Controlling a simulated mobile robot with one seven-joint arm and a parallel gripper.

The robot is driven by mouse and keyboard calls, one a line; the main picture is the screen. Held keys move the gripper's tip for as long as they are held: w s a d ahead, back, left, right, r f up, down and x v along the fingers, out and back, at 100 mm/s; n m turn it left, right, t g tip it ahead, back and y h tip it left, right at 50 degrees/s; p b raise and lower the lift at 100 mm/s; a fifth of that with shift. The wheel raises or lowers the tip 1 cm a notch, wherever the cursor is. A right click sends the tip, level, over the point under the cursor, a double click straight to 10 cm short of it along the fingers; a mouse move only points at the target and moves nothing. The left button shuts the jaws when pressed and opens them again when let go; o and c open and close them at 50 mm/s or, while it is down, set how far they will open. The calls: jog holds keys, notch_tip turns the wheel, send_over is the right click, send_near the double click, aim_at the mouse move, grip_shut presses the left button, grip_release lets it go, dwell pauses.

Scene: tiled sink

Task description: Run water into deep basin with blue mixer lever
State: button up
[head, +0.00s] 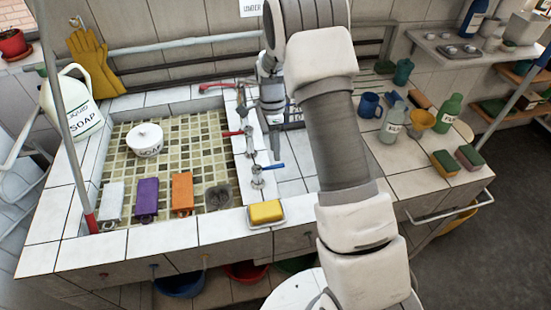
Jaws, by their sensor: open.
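The blue mixer lever (274,167) sits on the nearest tap, on the tiled ledge right of the mosaic basin, and points right. A red lever (233,133) shows on the middle tap, pointing left. The mosaic-lined basin (190,130) is on the left; I see no running water in it. I cannot tell which basin is the deep one, as my arm covers much of the area right of the taps. My gripper (272,103) is open beyond the blue lever, apart from it, near the back of the ledge; its fingertips are hard to make out.
A yellow sponge (265,211) lies on the front rim. Bottles and a blue mug (370,105) stand right.

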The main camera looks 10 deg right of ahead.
aim_at(269, 168)
jog(key=shift+s+f, duration=0.25)
jog(key=shift+f, duration=0.9)
jog(key=shift+s+f, duration=0.2)
jog(key=shift+f, duration=0.95)
grip_shut()
